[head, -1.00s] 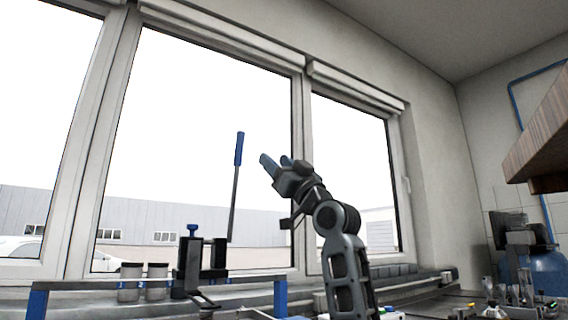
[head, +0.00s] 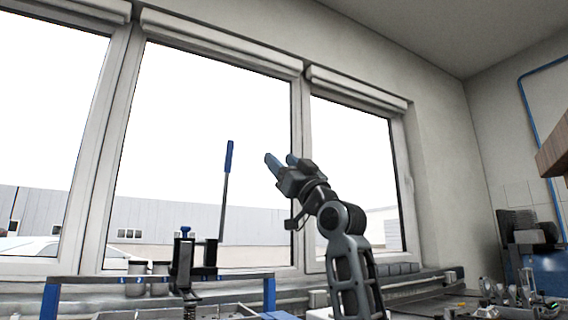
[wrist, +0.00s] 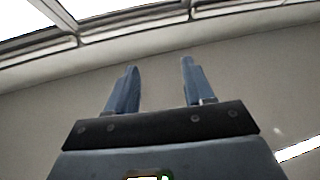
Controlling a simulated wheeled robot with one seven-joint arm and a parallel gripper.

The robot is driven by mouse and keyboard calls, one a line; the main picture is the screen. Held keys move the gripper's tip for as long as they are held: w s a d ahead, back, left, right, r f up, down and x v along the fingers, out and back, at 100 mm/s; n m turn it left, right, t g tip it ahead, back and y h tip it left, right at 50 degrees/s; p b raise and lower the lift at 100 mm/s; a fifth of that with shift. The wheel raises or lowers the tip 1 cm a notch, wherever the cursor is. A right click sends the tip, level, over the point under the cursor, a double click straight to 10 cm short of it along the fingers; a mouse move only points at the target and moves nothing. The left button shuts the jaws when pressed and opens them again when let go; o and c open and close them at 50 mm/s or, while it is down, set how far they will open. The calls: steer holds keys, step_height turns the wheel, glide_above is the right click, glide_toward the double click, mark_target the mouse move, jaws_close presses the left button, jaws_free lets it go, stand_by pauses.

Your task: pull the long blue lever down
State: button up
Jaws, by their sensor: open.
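The long lever (head: 229,158) stands almost upright, with a blue grip on top of a thin dark rod. Its foot is at a black press-like fixture (head: 183,262) with a small blue knob on top. My gripper (head: 280,161) is to the right of the lever's grip in the head view, at about the same picture height, and does not touch it. Its two blue fingers are apart and empty, pointing up and to the left. The open fingers also show in the wrist view (wrist: 156,88) with only wall and ceiling beyond; the lever is not seen there.
A blue-ended frame (head: 150,281) stands around the fixture, with two jars (head: 137,279) by it. Large windows (head: 215,95) lie behind. A wooden shelf or cabinet (head: 552,150) juts in at the right. The space between my gripper and the lever looks clear.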

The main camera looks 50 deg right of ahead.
stand_by(0.3)
